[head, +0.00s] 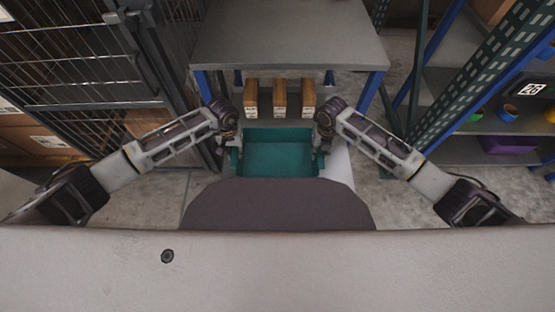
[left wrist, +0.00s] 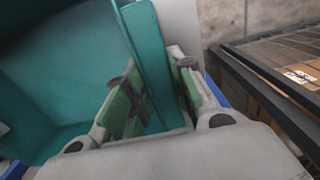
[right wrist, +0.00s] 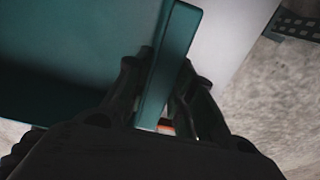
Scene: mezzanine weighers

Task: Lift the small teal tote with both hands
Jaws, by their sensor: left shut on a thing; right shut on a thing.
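The small teal tote (head: 278,158) is in the middle of the head view, between my two grippers, and its inside looks empty. My left gripper (head: 235,160) is shut on the tote's left wall. In the left wrist view the teal rim (left wrist: 150,70) runs between the green-padded fingers (left wrist: 155,100). My right gripper (head: 320,158) is shut on the tote's right wall. In the right wrist view the rim (right wrist: 170,65) passes between the dark fingers (right wrist: 160,100). The tote's underside is hidden, so I cannot tell whether it touches the surface below.
A grey-topped table (head: 290,35) with blue legs stands behind the tote. Several brown boxes (head: 279,97) stand in a row under it. A dark wire cage (head: 85,70) is at the left. A shelf rack with a purple bin (head: 507,144) is at the right.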

